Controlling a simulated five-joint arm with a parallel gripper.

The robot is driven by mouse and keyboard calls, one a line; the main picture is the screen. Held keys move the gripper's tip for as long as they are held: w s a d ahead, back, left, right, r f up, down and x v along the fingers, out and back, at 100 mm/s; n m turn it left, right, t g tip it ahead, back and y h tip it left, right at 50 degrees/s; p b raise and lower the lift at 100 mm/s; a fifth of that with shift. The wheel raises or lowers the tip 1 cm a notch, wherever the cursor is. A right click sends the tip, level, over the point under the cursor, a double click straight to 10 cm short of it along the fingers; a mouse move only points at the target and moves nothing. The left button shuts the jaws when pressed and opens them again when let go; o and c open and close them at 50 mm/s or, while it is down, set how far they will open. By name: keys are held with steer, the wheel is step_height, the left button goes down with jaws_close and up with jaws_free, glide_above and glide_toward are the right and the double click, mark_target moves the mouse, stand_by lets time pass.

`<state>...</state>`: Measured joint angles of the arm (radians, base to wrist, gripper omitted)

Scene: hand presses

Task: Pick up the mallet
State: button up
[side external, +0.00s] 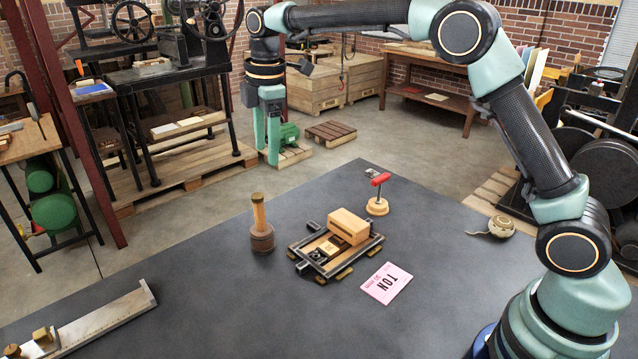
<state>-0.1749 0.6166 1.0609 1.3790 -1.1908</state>
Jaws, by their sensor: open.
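The mallet (261,228) stands upright on the dark tabletop, left of the middle in the side external view. It has a round brown wooden head resting on the table and a lighter wooden handle pointing up. My gripper (267,152) has teal fingers that point down, apart and empty. It appears above the mallet in the picture, clear of it and raised, with the workshop floor behind it. Its exact distance from the mallet is hard to tell from this one view. Nothing covers the mallet.
Right of the mallet is a small metal-framed press bed (316,277) with wooden blocks. Around it are a red-handled tool (378,203) on a round wooden base, a pink card (386,283), a twine ball (501,226) and a metal composing stick (100,321). The front tabletop is clear.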

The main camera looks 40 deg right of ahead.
mark_target(254, 197)
steer(key=f+n, duration=0.1)
steer(key=w+a+f+n, duration=0.1)
steer(key=f, duration=0.1)
steer(key=w+a+f, duration=0.1)
steer(key=shift+w+a+f+n+g, duration=0.1)
steer(key=shift+w+f+n+g, duration=0.1)
steer(key=shift+f+n+g, duration=0.15)
steer(key=shift+w+a+f+n, duration=0.1)
steer(key=shift+a+f+n, duration=0.1)
steer(key=shift+f+n, duration=0.2)
step_height(254, 197, down, 7)
steer(key=shift+r, duration=0.2)
steer(key=shift+d+f, duration=0.2)
steer(key=shift+f, duration=1.15)
steer(key=shift+d+f, duration=0.15)
steer(key=shift+f, duration=1.15)
jaws_close()
